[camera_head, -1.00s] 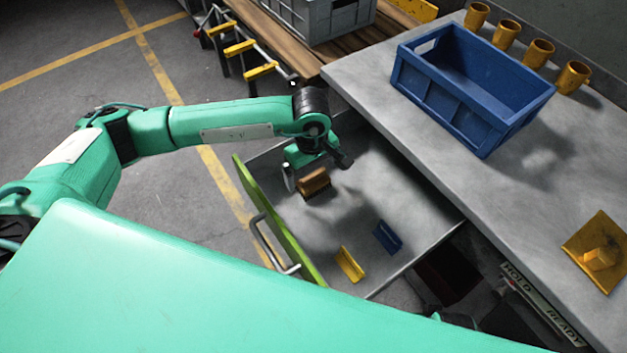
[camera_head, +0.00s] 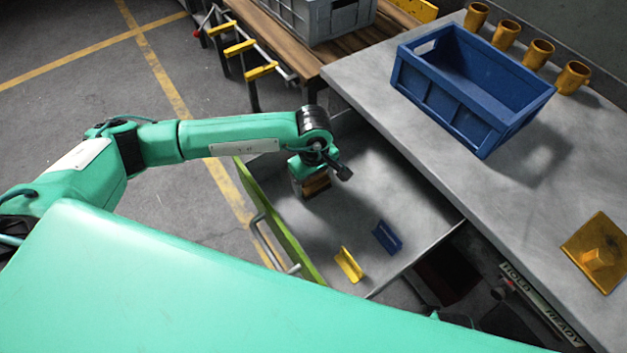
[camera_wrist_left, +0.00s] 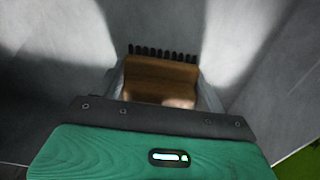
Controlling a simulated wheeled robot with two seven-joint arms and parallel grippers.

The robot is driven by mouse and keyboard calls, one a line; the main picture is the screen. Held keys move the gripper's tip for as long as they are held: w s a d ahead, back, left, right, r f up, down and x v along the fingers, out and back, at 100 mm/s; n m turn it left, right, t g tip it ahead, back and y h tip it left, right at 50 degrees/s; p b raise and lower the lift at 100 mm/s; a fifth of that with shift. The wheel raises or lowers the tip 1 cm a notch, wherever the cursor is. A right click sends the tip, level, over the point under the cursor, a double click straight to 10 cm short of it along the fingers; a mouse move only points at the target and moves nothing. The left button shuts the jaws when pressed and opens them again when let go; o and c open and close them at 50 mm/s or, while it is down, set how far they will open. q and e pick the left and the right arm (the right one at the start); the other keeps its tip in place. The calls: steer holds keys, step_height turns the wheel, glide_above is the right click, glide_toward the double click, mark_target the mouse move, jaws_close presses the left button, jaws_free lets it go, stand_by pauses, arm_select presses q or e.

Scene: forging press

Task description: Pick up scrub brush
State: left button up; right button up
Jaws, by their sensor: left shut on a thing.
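The scrub brush (camera_head: 316,184) has a brown wooden block and is inside the open drawer (camera_head: 420,215), near its left end. In the left wrist view the brush (camera_wrist_left: 160,78) shows a row of dark bristles along its far edge. My left gripper (camera_head: 312,186) reaches down into the drawer and is shut on the brush, with one finger on each side of the block in the wrist view (camera_wrist_left: 160,88). The head view does not show clearly whether the brush touches the drawer floor. My right gripper is not in view.
A yellow piece (camera_head: 349,264) and a blue piece (camera_head: 387,237) lie in the drawer to the right. The drawer has a green front (camera_head: 283,235). A blue crate (camera_head: 455,105), several orange cups (camera_head: 538,53) and a yellow plate (camera_head: 600,250) are on the grey worktop (camera_head: 500,185).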

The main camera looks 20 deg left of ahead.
arm_select(q)
step_height(320, 180, up, 20)
stand_by(0.6)
steer(key=shift+o, duration=1.3)
steer(key=shift+c, duration=0.6)
